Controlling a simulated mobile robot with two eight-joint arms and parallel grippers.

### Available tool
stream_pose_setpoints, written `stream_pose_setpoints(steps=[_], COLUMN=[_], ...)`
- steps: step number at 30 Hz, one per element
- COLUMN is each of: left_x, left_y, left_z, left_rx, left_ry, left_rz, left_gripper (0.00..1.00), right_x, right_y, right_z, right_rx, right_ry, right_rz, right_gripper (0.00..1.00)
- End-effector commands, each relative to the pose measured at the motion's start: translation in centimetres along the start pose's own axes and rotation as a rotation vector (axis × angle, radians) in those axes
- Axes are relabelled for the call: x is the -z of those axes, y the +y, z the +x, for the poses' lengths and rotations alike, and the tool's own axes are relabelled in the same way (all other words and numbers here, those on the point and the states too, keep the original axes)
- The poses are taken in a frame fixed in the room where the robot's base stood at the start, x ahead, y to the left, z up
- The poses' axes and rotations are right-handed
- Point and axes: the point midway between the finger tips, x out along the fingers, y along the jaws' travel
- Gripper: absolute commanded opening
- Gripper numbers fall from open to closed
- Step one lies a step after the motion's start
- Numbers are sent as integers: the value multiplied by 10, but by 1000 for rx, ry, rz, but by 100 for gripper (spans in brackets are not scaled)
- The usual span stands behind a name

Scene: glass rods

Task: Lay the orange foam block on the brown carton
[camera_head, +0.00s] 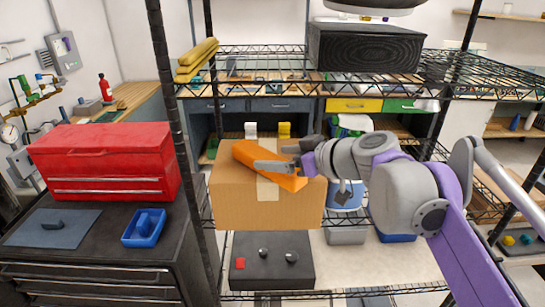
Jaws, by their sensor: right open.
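The orange foam block (250,155) lies on top of the brown carton (240,200), slanted from upper left to lower right, with its near end over the carton's front edge. The carton stands on a wire shelf and has a pale tape strip down its front. My right gripper (270,165) reaches in from the right and is open, its fingers at the orange block. One finger crosses in front of the block and hides part of it. I cannot tell if the fingers touch it. My left gripper is not in view.
A red toolbox (105,160) stands on a dark cabinet at the left, with a blue tray (144,228) in front. A dark rack post (180,130) stands left of the carton. A black crate (365,46) sits on the upper shelf. A dark box (272,262) lies below.

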Motion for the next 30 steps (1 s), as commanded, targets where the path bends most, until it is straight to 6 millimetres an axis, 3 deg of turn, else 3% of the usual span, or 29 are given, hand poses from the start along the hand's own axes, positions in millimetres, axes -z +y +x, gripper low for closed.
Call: stream_pose_setpoints(steps=[6, 12, 18, 24, 27, 29, 30], left_x=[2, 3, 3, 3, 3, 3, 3], left_y=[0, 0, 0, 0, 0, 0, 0], left_z=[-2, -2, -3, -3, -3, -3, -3], left_rx=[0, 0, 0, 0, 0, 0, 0], left_ry=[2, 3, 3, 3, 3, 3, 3], left_rz=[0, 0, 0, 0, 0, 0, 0], left_gripper=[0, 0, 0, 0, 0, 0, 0], right_x=[0, 0, 0, -2, -23, -53, -80], right_y=[1, 1, 0, -1, -7, -15, -22], right_z=[-50, -84, -98, -98, -94, -90, -88], right_rx=[-6, -4, -2, 0, 1, -2, -12], right_ry=[0, -1, 0, -3, -49, -111, -167], right_rz=[2, 1, 0, 1, 33, 76, 116], right_gripper=[92, 92, 92, 92, 92, 92, 92])
